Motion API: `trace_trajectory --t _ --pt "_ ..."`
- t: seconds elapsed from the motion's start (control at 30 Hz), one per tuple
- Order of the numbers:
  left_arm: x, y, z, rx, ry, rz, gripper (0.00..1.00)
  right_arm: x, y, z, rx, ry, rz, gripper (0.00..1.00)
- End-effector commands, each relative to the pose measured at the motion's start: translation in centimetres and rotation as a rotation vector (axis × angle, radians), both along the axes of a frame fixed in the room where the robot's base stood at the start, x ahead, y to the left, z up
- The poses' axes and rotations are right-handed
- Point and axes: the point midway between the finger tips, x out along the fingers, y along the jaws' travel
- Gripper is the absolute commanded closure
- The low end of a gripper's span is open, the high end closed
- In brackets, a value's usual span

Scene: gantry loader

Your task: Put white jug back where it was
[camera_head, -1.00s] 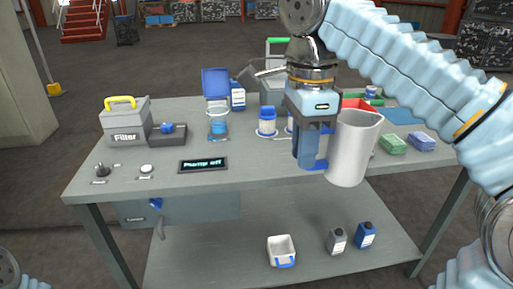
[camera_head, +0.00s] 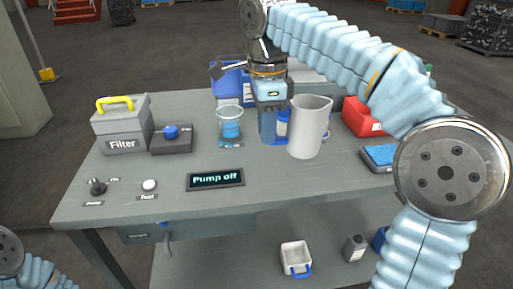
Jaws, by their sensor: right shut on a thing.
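The white jug (camera_head: 308,130) is upright over the right-middle part of the workbench top (camera_head: 310,185). My right gripper (camera_head: 275,124) is at the jug's left side, pointing down and shut on it. The fingertips are partly hidden by the jug and gripper body. I cannot tell whether the jug's base touches the bench. Only a piece of my left arm shows at the lower left edge; its gripper is out of view.
A filter box (camera_head: 122,128) with a yellow handle, a clear beaker with blue liquid (camera_head: 230,124) and a "Pump off" display (camera_head: 215,179) stand to the left. A red bin (camera_head: 360,118) and blue sponge-like block (camera_head: 379,156) are to the right. The front middle is clear.

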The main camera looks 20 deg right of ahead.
Motion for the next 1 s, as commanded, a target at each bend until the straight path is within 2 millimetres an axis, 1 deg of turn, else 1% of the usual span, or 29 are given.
trace_trajectory --t 0.03,0.1,0.23,0.37,0.47,0.5,0.6,0.7,1.0 --pt "0.0 0.0 -0.3 0.000 0.000 0.000 0.62 0.7 0.1 -1.3 -0.001 0.004 -0.002 1.00" --pt "0.0 0.0 -0.3 0.000 0.000 0.000 0.62 1.7 0.3 -2.5 -0.001 0.004 -0.001 1.00" --pt "0.0 0.0 -0.4 0.000 0.000 0.000 0.62 3.0 0.6 -4.0 -0.001 0.002 0.000 1.00" --pt "0.0 0.0 -0.4 0.000 0.000 0.000 0.62 3.6 0.7 -4.7 -0.001 0.002 0.000 1.00" --pt "0.0 0.0 -0.6 0.000 0.000 0.000 0.62 4.3 0.8 -6.1 -0.001 0.003 0.000 1.00" --pt "0.0 0.0 -0.8 0.001 0.001 0.001 0.62 4.2 0.8 -6.8 -0.001 0.003 0.000 1.00" --pt "0.0 0.0 -1.1 0.001 0.000 0.001 0.62 4.2 0.8 -8.1 -0.001 0.001 0.000 1.00" --pt "0.0 0.0 -1.1 0.001 0.000 0.001 0.62 4.2 0.8 -8.5 0.000 0.001 0.000 1.00" --pt "0.0 0.0 -1.2 0.001 0.000 0.002 0.62 4.2 0.8 -8.7 0.000 0.000 0.000 1.00"
